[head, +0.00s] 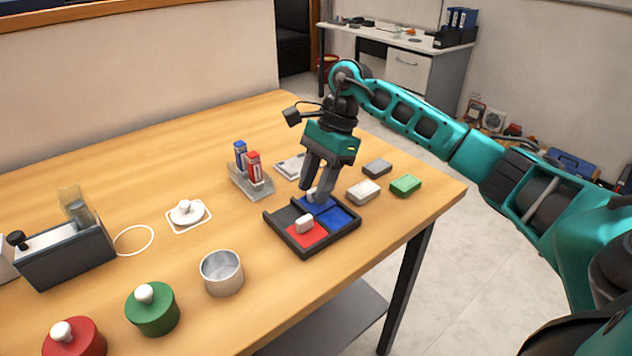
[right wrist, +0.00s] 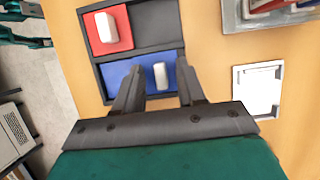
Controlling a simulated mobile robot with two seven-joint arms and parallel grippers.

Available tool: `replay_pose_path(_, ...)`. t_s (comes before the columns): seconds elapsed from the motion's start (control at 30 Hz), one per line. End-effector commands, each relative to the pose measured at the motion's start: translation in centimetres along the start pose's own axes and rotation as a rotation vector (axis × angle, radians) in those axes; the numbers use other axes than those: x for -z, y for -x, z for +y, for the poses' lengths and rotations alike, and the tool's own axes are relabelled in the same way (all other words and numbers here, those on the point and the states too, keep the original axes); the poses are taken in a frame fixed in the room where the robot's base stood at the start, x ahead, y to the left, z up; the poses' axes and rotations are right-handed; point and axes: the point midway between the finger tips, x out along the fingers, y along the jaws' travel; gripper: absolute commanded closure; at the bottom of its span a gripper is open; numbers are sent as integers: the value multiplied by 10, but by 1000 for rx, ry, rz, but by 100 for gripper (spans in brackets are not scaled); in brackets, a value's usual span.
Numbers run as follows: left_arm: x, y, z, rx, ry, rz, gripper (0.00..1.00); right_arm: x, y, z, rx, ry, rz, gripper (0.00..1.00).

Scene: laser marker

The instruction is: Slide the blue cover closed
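The black tray (head: 267,222) on the table has a red cover (head: 318,238) and a blue cover (head: 320,207), each with a white handle. My right gripper (head: 318,194) points down over the blue cover's end of the tray. In the right wrist view its two fingers (right wrist: 159,72) stand apart on either side of the blue cover's white handle (right wrist: 161,76). Gaps show between the handle and both fingers. Blue (right wrist: 112,76) also shows left of the fingers; they hide part of the row. The red cover (right wrist: 123,27) sits beside an open dark compartment (right wrist: 155,25). My left gripper is out of view.
Grey, white and green blocks (head: 405,185) lie right of the tray. A clear holder (head: 240,182) with blue and red bottles and a white square plate (right wrist: 258,90) lie behind it. A metal cup (head: 222,273) stands left. Table is free in front.

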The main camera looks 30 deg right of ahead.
Motion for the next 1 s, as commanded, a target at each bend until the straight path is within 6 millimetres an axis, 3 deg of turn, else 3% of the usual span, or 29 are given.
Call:
replay_pose_path(0.23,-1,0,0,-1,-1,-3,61,0,0,0,1,0,0,63)
replay_pose_path(0.63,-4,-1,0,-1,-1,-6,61,0,0,0,1,0,0,100)
replay_pose_path(1.0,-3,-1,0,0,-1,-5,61,0,0,0,1,0,0,100)
